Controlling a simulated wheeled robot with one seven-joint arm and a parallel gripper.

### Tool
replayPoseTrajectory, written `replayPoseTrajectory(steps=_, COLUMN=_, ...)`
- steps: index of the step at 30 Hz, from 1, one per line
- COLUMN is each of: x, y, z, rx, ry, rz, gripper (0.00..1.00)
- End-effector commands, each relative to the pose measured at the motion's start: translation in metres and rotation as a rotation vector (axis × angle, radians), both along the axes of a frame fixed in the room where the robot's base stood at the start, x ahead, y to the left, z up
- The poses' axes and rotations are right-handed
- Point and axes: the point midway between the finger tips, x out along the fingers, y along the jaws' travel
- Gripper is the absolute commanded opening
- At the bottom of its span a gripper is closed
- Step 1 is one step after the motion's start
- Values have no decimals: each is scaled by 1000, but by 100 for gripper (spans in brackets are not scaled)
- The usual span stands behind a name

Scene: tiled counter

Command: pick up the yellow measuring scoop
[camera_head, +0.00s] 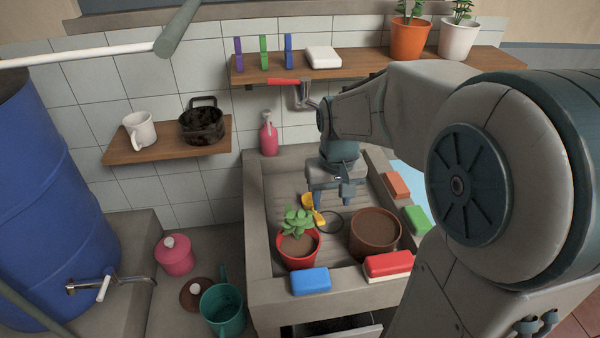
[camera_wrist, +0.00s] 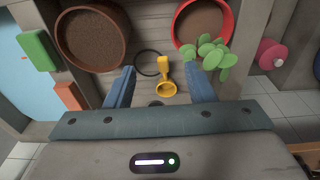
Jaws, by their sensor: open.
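The yellow measuring scoop (camera_head: 311,209) lies on the ribbed grey counter basin (camera_head: 258,215), behind the red pot with a plant (camera_head: 298,262). In the wrist view the scoop (camera_wrist: 165,84) shows between my two fingers, its round bowl toward the gripper and its handle pointing away. My gripper (camera_head: 333,203) is open and points down close to the scoop. In the wrist view my gripper (camera_wrist: 160,90) has a blue finger on each side of the scoop, with gaps on both sides. How high the fingertips are above the basin is hard to tell.
A thin dark ring (camera_head: 331,222) lies beside the scoop. A brown pot (camera_head: 375,250) stands to the right. Blue (camera_head: 310,281), red (camera_head: 388,264), green (camera_head: 417,219) and orange (camera_head: 397,185) blocks sit on the rim. A pink bottle (camera_head: 268,138) stands behind.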

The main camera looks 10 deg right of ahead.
Motion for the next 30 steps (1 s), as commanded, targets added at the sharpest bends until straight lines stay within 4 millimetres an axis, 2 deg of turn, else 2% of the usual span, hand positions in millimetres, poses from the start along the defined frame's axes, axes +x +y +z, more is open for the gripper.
replayPoseTrajectory(steps=1, x=16, y=-1, z=-9, rx=0, ry=23, rz=3, gripper=49)
replayPoseTrajectory(steps=3, x=33, y=-1, z=-19, rx=3, ry=44, rz=7, gripper=49)
replayPoseTrajectory(steps=6, x=53, y=-1, z=-33, rx=5, ry=70, rz=12, gripper=49)
replayPoseTrajectory(steps=10, x=70, y=-1, z=-45, rx=8, ry=89, rz=16, gripper=49)
replayPoseTrajectory(steps=16, x=78, y=-1, z=-62, rx=10, ry=100, rz=19, gripper=49)
replayPoseTrajectory(steps=24, x=76, y=-1, z=-114, rx=9, ry=102, rz=19, gripper=49)
replayPoseTrajectory(steps=30, x=77, y=-1, z=-136, rx=9, ry=100, rz=19, gripper=49)
